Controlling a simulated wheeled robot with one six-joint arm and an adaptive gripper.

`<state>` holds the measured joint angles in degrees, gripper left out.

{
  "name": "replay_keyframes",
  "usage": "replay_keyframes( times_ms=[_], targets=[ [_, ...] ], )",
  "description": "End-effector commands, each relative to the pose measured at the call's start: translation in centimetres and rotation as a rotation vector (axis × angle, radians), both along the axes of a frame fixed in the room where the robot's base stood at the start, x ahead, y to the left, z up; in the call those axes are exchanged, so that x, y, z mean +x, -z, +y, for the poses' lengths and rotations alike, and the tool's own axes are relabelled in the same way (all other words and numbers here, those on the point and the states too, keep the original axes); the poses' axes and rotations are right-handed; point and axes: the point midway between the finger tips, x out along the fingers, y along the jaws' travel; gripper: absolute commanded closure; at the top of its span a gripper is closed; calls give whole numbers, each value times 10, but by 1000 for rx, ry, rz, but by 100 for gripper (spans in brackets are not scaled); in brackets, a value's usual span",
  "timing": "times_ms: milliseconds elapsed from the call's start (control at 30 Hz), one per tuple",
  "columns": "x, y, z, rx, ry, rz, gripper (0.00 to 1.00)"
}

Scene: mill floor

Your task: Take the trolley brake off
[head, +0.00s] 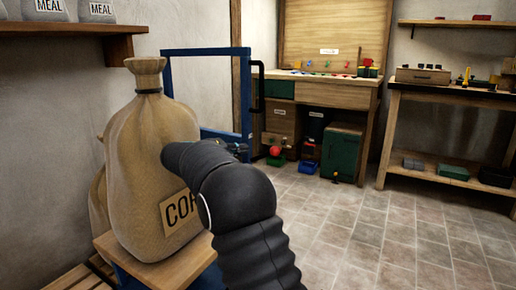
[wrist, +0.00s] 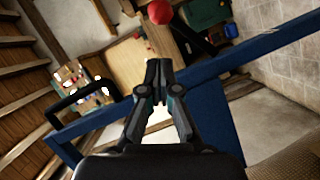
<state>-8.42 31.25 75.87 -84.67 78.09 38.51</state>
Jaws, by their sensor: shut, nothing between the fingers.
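The trolley has a blue frame (head: 205,51) and a wooden deck (head: 185,268), partly hidden by my arm. A black handle (head: 259,88) is on the frame's right side; it also shows in the wrist view (wrist: 78,98). A red ball-shaped knob (head: 275,151) shows just right of the frame, and at the top of the wrist view (wrist: 159,12), beyond my fingertips. I cannot tell whether it belongs to the trolley's brake. My gripper (wrist: 158,68) is shut and empty, close to the blue frame and apart from the red knob. In the head view my arm hides most of it.
A tied sack (head: 150,130) stands on the deck, left of my arm. A workbench (head: 330,85) with bins stands behind, and a wooden shelf table (head: 440,93) is at the right. The tiled floor (head: 400,235) at right is clear. A wall shelf (head: 70,29) is upper left.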

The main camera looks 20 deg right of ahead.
Motion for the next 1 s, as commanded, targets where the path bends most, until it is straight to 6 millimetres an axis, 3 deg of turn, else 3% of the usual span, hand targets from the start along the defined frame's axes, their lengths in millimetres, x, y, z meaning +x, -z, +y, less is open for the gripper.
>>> replay_keyframes(
  times_ms=[600, 1000],
  targets=[
    [27, 13, -82, 0, 2, 1, 100],
    [30, 15, -92, 1, -1, 1, 100]
  ],
)
